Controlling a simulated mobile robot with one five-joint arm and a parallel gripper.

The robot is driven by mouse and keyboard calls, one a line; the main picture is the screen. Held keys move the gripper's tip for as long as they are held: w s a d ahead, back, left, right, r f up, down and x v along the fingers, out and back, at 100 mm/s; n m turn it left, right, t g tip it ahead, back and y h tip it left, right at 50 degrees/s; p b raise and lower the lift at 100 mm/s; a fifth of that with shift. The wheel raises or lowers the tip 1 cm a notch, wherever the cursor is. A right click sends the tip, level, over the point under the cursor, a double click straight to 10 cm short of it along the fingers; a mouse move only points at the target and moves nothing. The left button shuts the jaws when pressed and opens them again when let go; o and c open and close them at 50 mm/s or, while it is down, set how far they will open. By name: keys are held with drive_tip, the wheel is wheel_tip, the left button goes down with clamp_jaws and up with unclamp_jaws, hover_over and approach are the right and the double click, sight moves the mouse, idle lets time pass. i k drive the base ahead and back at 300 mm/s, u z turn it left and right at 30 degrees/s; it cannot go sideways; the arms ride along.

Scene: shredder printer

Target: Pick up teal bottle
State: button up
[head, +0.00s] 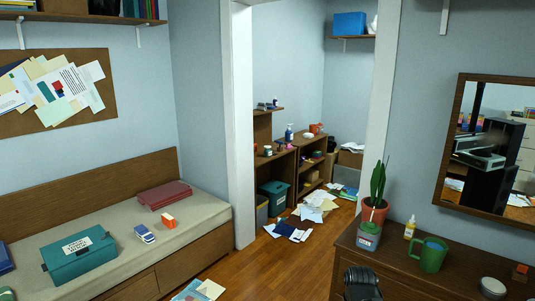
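I cannot make out a clearly teal bottle. A small dark blue bottle (289,134) with a pale label stands upright on a wooden shelf unit (277,157) in the room beyond the doorway. It is too small to tell its exact colour. A yellowish bottle (409,229) stands upright on the dresser at right. The dark part at the bottom, in front of the dresser, looks like my gripper (361,285). It is far from the blue bottle, and its fingers cannot be made out.
Papers (318,206) litter the floor past the doorway. A bench (120,235) with a teal box (78,256) lines the left wall. The dresser (385,259) at right holds a potted plant (375,207) and green mug (430,254). Wooden floor (256,270) lies open between.

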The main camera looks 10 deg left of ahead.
sight(268, 153)
drive_tip(key=u, duration=0.55)
drive_tip(key=i, duration=4.65)
drive_tip(key=z, duration=1.95)
drive_tip(key=i, duration=4.5)
